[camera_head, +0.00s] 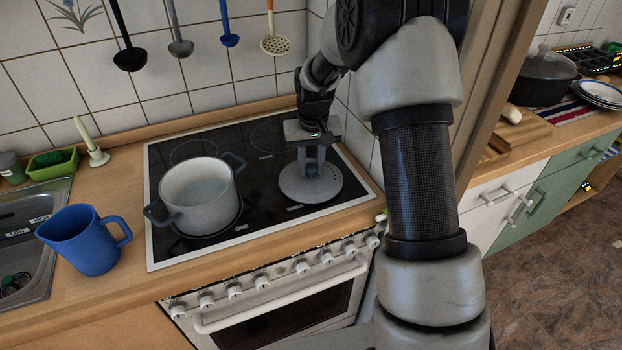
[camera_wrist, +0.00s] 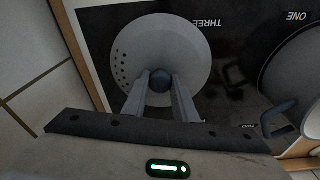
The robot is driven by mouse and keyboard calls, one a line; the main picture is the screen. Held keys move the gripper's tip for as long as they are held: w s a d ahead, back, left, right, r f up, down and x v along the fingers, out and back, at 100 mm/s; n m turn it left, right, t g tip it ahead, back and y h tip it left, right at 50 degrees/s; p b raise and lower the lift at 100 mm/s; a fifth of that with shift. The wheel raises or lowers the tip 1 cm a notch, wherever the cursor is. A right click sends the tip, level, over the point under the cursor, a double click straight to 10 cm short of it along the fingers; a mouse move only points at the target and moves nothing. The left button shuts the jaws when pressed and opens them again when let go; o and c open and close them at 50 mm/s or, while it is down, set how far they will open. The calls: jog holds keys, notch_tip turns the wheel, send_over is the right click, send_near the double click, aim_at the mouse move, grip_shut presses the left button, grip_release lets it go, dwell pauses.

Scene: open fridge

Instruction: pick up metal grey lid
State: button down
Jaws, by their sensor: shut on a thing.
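The metal grey lid (camera_head: 297,188) is a round disc with small holes along one edge. It is on or just above the black stovetop, right of the pot; I cannot tell whether it touches the glass. My gripper (camera_head: 311,168) points down over it and is shut on its dark round knob. In the wrist view the lid (camera_wrist: 150,50) fills the upper middle, and the fingers of my gripper (camera_wrist: 160,88) close on the knob (camera_wrist: 161,80) from both sides.
A grey pot (camera_head: 198,196) with dark handles stands on the stovetop (camera_head: 262,240) left of the lid. A blue jug (camera_head: 82,240) stands on the wooden counter by the sink (camera_head: 30,220). Ladles (camera_head: 180,47) hang on the tiled wall behind. A wooden panel (camera_head: 490,80) rises at the right.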

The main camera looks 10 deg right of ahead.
aim_at(311, 164)
jog(key=shift+r+p, duration=1.25)
jog(key=shift+r, duration=0.8)
